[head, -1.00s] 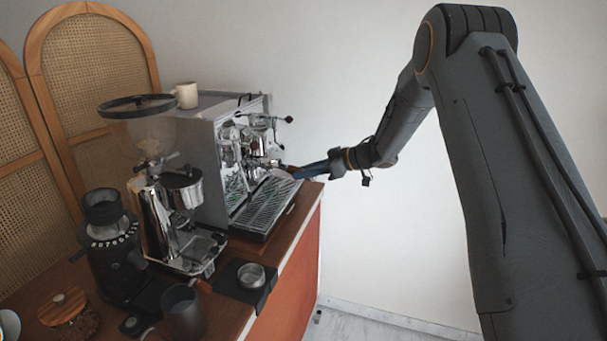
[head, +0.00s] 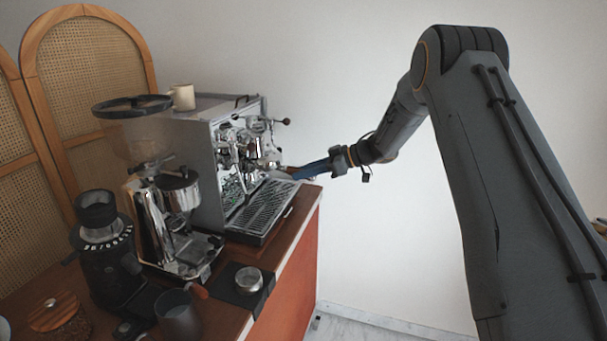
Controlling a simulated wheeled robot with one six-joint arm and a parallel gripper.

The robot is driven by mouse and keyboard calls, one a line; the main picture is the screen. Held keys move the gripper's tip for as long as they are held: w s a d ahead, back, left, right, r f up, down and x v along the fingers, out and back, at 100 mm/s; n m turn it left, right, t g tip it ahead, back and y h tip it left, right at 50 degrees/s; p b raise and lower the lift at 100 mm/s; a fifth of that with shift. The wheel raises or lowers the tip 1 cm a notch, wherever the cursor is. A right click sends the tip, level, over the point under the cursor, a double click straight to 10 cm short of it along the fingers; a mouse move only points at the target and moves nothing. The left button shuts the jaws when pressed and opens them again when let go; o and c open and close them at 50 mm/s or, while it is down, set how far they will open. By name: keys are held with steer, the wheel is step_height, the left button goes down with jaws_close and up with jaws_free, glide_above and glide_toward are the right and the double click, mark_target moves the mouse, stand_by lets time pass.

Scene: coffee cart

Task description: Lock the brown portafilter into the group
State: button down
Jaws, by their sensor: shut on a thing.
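The espresso machine (head: 197,150) stands on the cart with its chrome group (head: 258,150) facing right. My gripper (head: 303,172) reaches in from the right at the height of the group. It is shut on the handle of the brown portafilter (head: 287,169); only a small brown bit of the handle shows by the blue fingers. The portafilter's head is at or just under the group, small and hard to make out among the chrome parts. I cannot tell whether it is seated or how far it is turned.
The drip tray (head: 262,207) lies below the gripper. A chrome grinder (head: 170,215), a black grinder (head: 105,250), a dark pitcher (head: 179,316), a tamping mat (head: 232,292) and a wood-lidded jar (head: 60,315) stand nearer. A cup (head: 183,97) sits on the machine.

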steer(key=c, duration=1.4)
jaws_free()
steer(key=shift+r, duration=0.1)
steer(key=shift+c, duration=0.2)
steer(key=shift+o, duration=0.3)
steer(key=shift+d, duration=0.15)
steer(key=b+v, duration=0.3)
steer(key=v, duration=0.4)
steer(key=shift+d, duration=0.25)
steer(key=shift+r, duration=0.2)
